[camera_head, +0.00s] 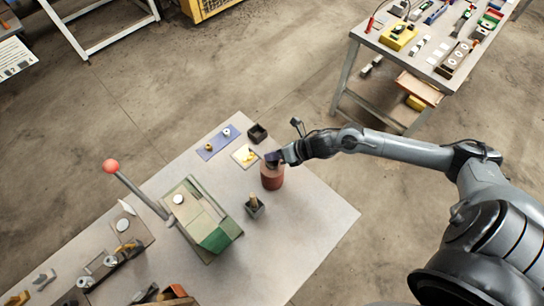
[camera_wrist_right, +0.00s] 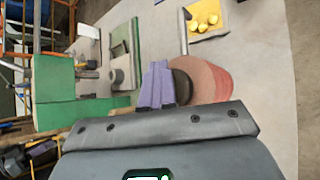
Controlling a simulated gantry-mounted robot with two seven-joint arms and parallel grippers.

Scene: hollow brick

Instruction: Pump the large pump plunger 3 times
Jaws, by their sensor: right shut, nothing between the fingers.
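The large pump is a reddish-brown cylinder (camera_head: 271,180) standing upright on the grey table, below my right gripper. In the right wrist view its round reddish top (camera_wrist_right: 216,80) shows, with a dark plunger (camera_wrist_right: 183,86) partly hidden behind the fingers. My right gripper (camera_head: 272,157) is shut and empty, its purple fingertips (camera_wrist_right: 157,84) together over the plunger. I cannot tell whether they touch it. My left gripper is not in view.
A small dark box with a tan peg (camera_head: 254,206) stands in front of the pump. A green machine (camera_head: 205,220) with a red-knobbed lever (camera_head: 111,166) is to the left. A yellow-topped plate (camera_head: 245,156) and dark open box (camera_head: 257,133) lie behind. The table's right part is clear.

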